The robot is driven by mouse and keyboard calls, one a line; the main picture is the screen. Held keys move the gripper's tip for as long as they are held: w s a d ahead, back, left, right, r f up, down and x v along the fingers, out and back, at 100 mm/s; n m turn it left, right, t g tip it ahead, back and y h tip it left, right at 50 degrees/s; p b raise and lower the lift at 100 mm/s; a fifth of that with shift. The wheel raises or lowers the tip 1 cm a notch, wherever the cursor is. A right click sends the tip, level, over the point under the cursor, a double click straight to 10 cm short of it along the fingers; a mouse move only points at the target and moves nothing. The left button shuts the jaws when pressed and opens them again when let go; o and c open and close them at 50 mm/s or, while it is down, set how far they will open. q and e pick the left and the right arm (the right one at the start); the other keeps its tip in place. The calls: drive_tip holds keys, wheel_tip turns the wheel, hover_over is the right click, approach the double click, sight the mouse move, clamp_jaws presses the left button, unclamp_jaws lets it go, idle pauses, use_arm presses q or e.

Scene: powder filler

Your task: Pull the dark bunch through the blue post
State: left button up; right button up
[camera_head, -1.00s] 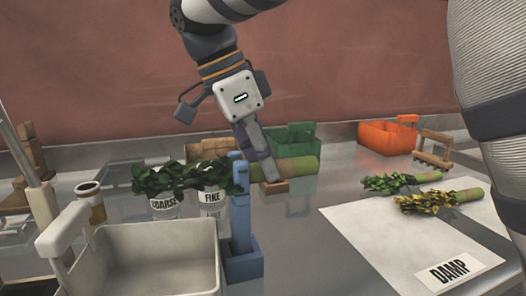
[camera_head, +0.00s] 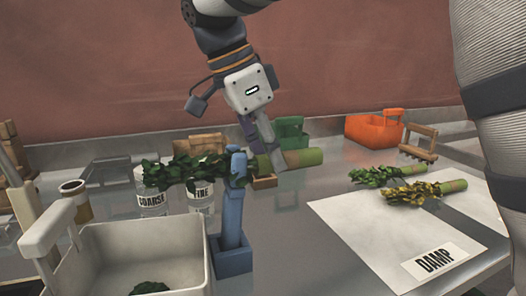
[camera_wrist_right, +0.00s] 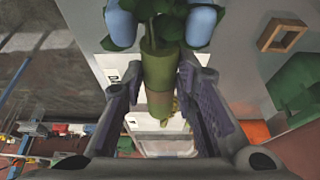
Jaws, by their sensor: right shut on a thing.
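The dark bunch has dark green leaves (camera_head: 180,170) left of the blue post (camera_head: 232,212) and a thick green stem (camera_head: 304,158) to its right. It lies level through the top of the post. My right gripper (camera_head: 277,156) is shut on the stem, just right of the post. In the right wrist view, the stem (camera_wrist_right: 159,68) runs between the gripper's fingers (camera_wrist_right: 160,95), with the post's two blue prongs (camera_wrist_right: 201,22) on either side beyond. A small clump of dark leaves (camera_head: 150,287) lies in the pale tray (camera_head: 140,240). My left gripper is out of view.
Jars labelled COARSE (camera_head: 152,200) and FINE (camera_head: 201,199) stand under the leaves. Two other bunches (camera_head: 385,175) (camera_head: 425,192) lie on or near the white DAMP sheet (camera_head: 360,228). Orange (camera_head: 374,131) and green (camera_head: 291,132) caddies stand behind.

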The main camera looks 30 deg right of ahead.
drive_tip(key=s+d, duration=0.3)
drive_tip(key=d, duration=1)
idle(1.5)
drive_tip(key=shift+s+d, duration=0.1)
wheel_tip(320, 180, up, 7)
drive_tip(key=d, duration=0.2)
drive_tip(key=shift+s, duration=0.25)
